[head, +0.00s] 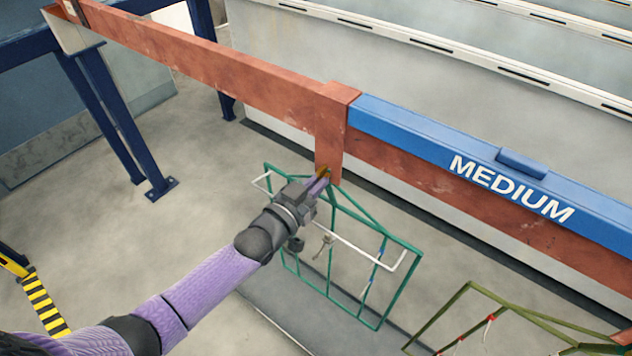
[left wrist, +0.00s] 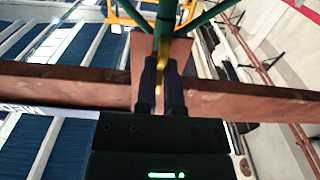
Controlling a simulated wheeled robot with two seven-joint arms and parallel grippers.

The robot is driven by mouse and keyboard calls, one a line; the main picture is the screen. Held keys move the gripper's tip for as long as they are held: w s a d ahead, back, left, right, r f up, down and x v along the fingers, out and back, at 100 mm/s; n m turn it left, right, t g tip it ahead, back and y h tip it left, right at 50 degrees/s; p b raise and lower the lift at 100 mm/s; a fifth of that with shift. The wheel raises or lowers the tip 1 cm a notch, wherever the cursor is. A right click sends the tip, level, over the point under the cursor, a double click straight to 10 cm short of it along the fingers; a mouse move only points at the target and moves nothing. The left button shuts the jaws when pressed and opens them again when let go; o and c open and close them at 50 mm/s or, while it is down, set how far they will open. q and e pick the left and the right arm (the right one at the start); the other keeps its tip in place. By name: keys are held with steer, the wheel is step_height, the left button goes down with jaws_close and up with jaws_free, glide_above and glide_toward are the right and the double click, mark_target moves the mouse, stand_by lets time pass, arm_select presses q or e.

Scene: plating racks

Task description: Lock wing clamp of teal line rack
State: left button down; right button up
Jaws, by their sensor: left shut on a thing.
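The teal line rack (head: 403,262) hangs at the end of a rust-brown copper bar's drop piece (head: 330,135), with its top at the drop's lower end. A small brass-yellow wing clamp (head: 324,171) sits at that joint. My left gripper (head: 319,182) reaches it from the lower left and is shut on it. In the left wrist view the brass clamp (left wrist: 159,72) shows between the dark fingers (left wrist: 160,88), against the teal upright (left wrist: 164,28). The fingers hide part of it, so its exact turn cannot be told. My right gripper is out of view.
A blue cover marked MEDIUM (head: 470,165) lies along the bar to the right. An olive-green rack (head: 455,300) hangs at the lower right. Blue steel legs (head: 110,110) stand at the left. Grey tanks line the back. The floor at the left is open.

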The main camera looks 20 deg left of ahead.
arm_select(q)
steer(key=c, duration=0.7)
jaws_free()
steer(key=shift+c, duration=0.2)
steer(key=p+v, duration=0.2)
steer(key=v, duration=0.8)
